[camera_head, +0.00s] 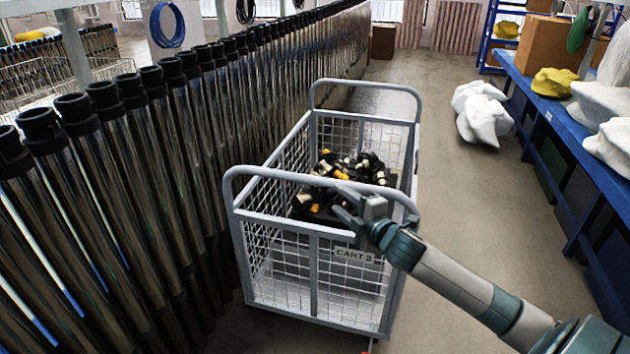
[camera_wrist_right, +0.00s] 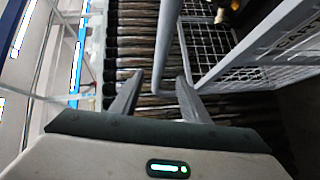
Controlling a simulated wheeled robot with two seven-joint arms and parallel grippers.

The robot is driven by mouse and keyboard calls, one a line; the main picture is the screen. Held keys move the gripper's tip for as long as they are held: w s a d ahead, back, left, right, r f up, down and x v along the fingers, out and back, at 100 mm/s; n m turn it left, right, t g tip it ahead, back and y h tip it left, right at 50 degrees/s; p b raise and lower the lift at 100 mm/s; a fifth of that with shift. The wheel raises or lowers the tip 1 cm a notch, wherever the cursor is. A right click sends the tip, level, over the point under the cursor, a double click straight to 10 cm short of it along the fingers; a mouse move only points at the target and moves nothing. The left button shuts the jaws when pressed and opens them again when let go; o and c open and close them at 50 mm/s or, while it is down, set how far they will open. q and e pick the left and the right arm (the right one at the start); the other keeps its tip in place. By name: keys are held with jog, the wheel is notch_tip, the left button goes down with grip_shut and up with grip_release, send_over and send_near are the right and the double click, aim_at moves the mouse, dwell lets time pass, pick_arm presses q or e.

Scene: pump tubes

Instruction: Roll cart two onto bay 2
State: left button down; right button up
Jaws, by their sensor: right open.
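A grey wire-mesh cart (camera_head: 313,270) stands on the floor beside the tube row. Its label (camera_head: 354,254) reads CART, with a digit too small to be sure of. It holds a heap of black, cream and orange parts (camera_head: 345,168). My right gripper (camera_head: 345,207) is open at the right part of the cart's near handle. In the right wrist view, a pale bar (camera_wrist_right: 168,45) reaches between the fingers of my right gripper (camera_wrist_right: 158,92); I cannot tell whether they touch it. My left gripper is not in view. I see no marking for bay 2.
A long row of steel tubes with black tops (camera_head: 170,130) runs close along the cart's left side. A blue bench (camera_head: 560,125) lines the right, with white sacks (camera_head: 480,112) on the floor before it. The aisle (camera_head: 450,180) between is clear.

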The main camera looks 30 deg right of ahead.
aim_at(319, 184)
jog(key=w, duration=0.4)
jog(key=w+f+p, duration=0.1)
jog(key=w, duration=0.3)
jog(key=w+p, duration=0.1)
jog(key=w, duration=0.3)
jog(key=shift+w+d+f, duration=0.2)
jog(key=shift+d+f, duration=0.15)
jog(key=shift+d, duration=0.05)
jog(key=shift+w+f, duration=0.15)
jog(key=shift+w, duration=0.8)
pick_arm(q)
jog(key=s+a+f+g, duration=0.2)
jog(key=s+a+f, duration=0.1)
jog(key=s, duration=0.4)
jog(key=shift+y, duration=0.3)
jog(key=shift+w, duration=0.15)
pick_arm(e)
grip_shut()
